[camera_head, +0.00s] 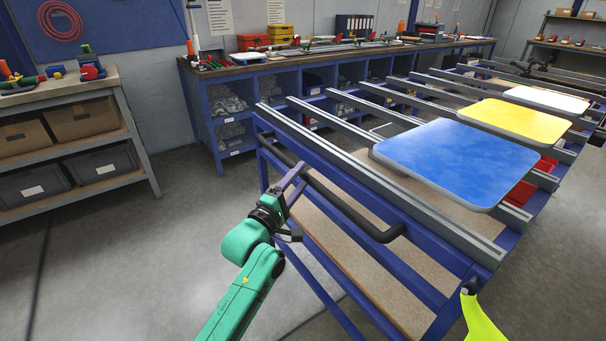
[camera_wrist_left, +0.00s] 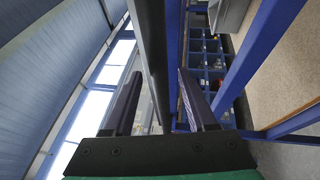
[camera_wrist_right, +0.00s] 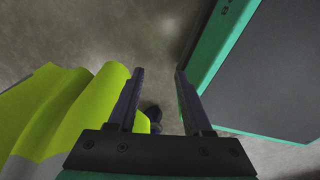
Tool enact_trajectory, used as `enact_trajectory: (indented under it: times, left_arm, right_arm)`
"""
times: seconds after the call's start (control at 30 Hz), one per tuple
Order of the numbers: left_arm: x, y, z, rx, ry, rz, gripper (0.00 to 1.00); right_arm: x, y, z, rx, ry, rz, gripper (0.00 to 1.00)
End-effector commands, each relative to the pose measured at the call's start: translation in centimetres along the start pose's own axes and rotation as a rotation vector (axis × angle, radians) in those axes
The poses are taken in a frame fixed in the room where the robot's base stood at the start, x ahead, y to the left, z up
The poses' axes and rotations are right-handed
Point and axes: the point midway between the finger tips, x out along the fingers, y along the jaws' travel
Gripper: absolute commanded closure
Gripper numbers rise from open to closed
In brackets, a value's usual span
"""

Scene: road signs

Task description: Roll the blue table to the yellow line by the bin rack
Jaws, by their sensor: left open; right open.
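The blue table (camera_head: 438,270) has a blue frame, grey rails across its top and a dark handle bar (camera_head: 340,205) along its near side. My left gripper (camera_head: 292,178) is at the far-left part of this handle. In the left wrist view, the dark bar (camera_wrist_left: 152,45) runs between the open fingers of my left gripper (camera_wrist_left: 159,78); contact cannot be told. My right gripper (camera_wrist_right: 159,75) is open and empty above the grey floor. A rack with bins (camera_head: 128,130) stands at the left. No yellow floor line shows.
A blue panel (camera_head: 455,160), a yellow panel (camera_head: 515,118) and a white panel (camera_head: 550,98) lie on the rails. A long workbench (camera_head: 300,62) stands behind. Open floor (camera_head: 130,260) lies at left. A yellow-green shape (camera_head: 480,318) shows bottom right.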

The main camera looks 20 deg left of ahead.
Motion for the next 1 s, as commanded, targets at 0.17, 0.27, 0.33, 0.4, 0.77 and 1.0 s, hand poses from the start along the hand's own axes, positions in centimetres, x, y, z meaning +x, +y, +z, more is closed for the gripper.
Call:
enact_trajectory:
  times: [0.17, 0.27, 0.33, 0.4, 0.77, 1.0]
  left_arm:
    - [1.8, -0.1, 0.0, 0.000, 0.000, -0.001, 0.43]
    - [1.9, -0.1, 0.0, 0.000, 0.000, -0.001, 0.43]
    - [1.8, -0.1, 0.0, 0.001, 0.000, -0.001, 0.43]
    - [1.8, -0.1, 0.0, 0.001, 0.000, -0.001, 0.51]
    - [1.8, -0.1, 0.0, 0.001, 0.000, -0.002, 1.00]
    - [1.8, -0.1, 0.0, 0.001, 0.000, -0.002, 1.00]
  right_arm:
    - [0.0, -0.2, -0.4, -0.003, 0.007, -0.002, 0.50]
    - [0.0, -0.4, -0.5, -0.003, 0.009, -0.005, 0.50]
    - [0.0, -0.6, -0.6, -0.003, 0.010, -0.008, 0.50]
    - [0.1, -0.8, -0.7, -0.002, 0.011, -0.011, 0.50]
    - [0.1, -1.0, -0.8, -0.001, 0.014, -0.014, 0.50]
    - [0.1, -0.7, -0.8, -0.002, 0.013, -0.009, 0.50]
